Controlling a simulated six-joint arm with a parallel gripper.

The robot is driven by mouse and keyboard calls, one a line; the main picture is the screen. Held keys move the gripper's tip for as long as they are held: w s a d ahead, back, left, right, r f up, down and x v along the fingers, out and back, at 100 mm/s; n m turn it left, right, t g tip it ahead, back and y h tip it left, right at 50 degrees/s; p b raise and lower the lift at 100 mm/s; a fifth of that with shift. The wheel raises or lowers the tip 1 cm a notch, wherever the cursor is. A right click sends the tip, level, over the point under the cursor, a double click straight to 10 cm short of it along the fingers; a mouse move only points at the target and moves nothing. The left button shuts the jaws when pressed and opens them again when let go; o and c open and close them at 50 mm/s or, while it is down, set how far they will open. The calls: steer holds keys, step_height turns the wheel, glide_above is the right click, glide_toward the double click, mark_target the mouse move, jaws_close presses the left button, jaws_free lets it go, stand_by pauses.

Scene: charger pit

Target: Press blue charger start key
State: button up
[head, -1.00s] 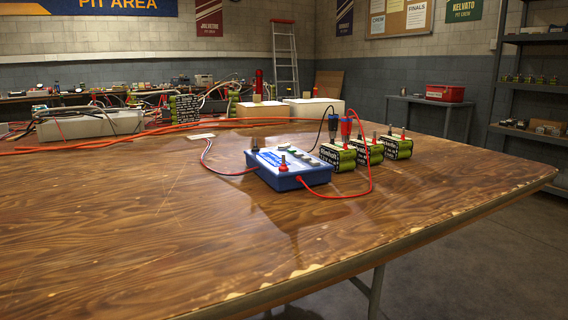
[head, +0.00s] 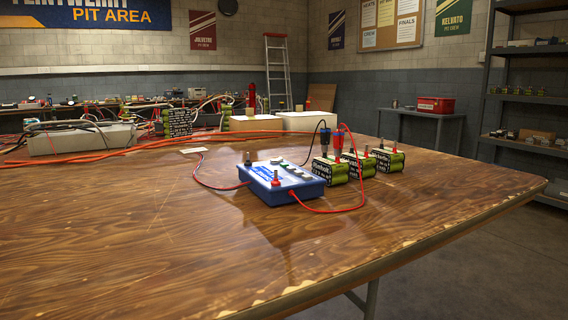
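The blue charger (head: 280,184) sits on the wooden table, a little right of the middle of the head view. Its pale top face carries several small keys (head: 293,170), a red post (head: 276,179) at the front and a dark post (head: 248,160) at the back left. The keys are too small to read, so I cannot tell which is the start key. Red and black leads run from the charger to plugs on the nearest green and black battery pack (head: 331,171). My gripper does not show in this view.
Two more battery packs (head: 361,164) (head: 390,160) stand right of the first. Orange cables (head: 130,150) cross the table's back left, near a grey box (head: 82,139). A small card (head: 193,150) lies behind the charger. The table's front and left (head: 120,240) are clear.

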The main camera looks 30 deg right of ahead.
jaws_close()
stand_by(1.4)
